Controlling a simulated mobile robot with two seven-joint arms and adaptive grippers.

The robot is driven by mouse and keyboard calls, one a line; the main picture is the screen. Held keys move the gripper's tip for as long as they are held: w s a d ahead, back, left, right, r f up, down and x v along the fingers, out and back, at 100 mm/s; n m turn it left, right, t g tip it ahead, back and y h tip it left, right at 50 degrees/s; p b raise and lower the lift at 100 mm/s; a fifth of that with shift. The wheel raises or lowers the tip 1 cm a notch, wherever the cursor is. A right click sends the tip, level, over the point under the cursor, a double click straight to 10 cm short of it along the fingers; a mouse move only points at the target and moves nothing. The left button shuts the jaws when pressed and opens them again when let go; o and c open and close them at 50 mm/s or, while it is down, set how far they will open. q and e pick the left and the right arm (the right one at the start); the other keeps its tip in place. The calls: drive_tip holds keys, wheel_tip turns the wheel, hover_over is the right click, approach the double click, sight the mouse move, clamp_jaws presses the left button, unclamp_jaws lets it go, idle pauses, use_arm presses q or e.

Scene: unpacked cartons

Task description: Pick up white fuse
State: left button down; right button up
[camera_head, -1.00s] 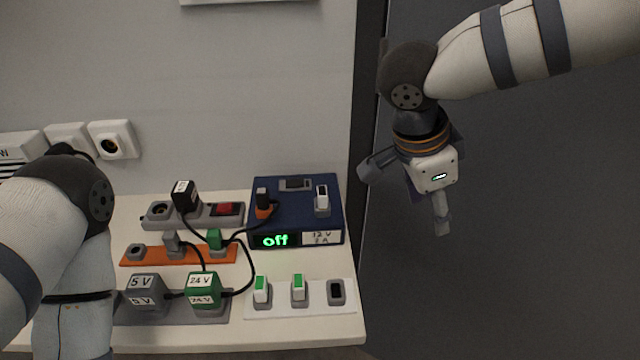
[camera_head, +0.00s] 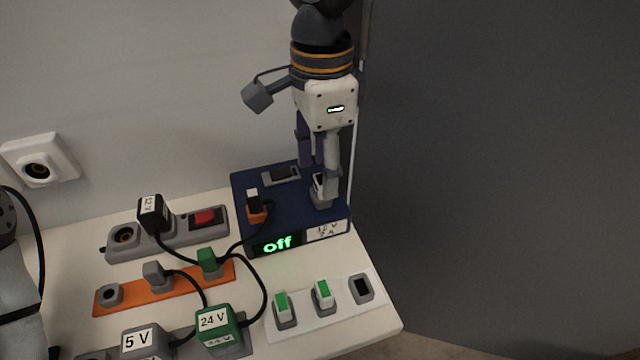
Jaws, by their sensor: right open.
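The white fuse (camera_head: 317,184) stands upright in a socket on the right side of the dark blue power box (camera_head: 282,222). It is partly hidden behind a finger of my right gripper (camera_head: 296,143). I cannot tell whether the lower finger touches the fuse.
The box shows "off" on its display (camera_head: 277,243). An orange plug (camera_head: 256,207) is beside the fuse. A grey power strip (camera_head: 180,232), an orange strip (camera_head: 130,294) and a green 24 V adapter (camera_head: 214,324) with black cables crowd the left. The wall is close behind.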

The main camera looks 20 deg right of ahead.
wheel_tip(320, 180, down, 2)
drive_tip(key=shift+f, duration=0.2)
use_arm(q)
drive_tip(key=shift+f, duration=0.1)
use_arm(e)
drive_tip(key=c, duration=0.9)
